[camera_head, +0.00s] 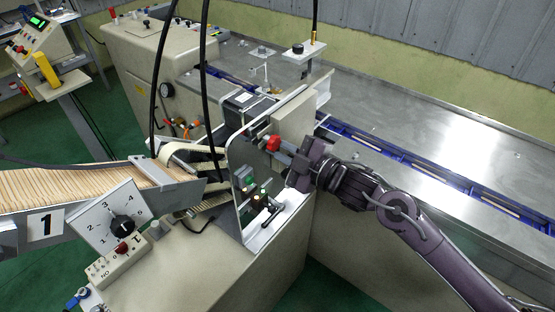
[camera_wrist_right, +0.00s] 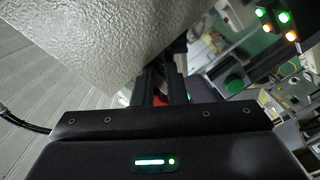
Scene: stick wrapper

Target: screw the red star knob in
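The red star knob (camera_head: 272,143) sits on the upright side of the wrapping machine (camera_head: 291,124), in the middle of the head view. My right gripper (camera_head: 279,151) reaches it from the right, with its fingertips at the knob. In the right wrist view the two dark fingers (camera_wrist_right: 163,82) stand close together, with a bit of red knob (camera_wrist_right: 160,100) between them. They appear shut on it. The rest of the knob is hidden by the fingers there. How deep the knob sits cannot be seen. My left gripper is not in view.
A plate with coloured lamps (camera_head: 249,186) stands just left of my right gripper. Black cables (camera_head: 206,80) hang in front of the machine. A stick conveyor (camera_head: 80,187) and a dial box (camera_head: 112,215) are at left. The steel table (camera_head: 420,120) at right is mostly clear.

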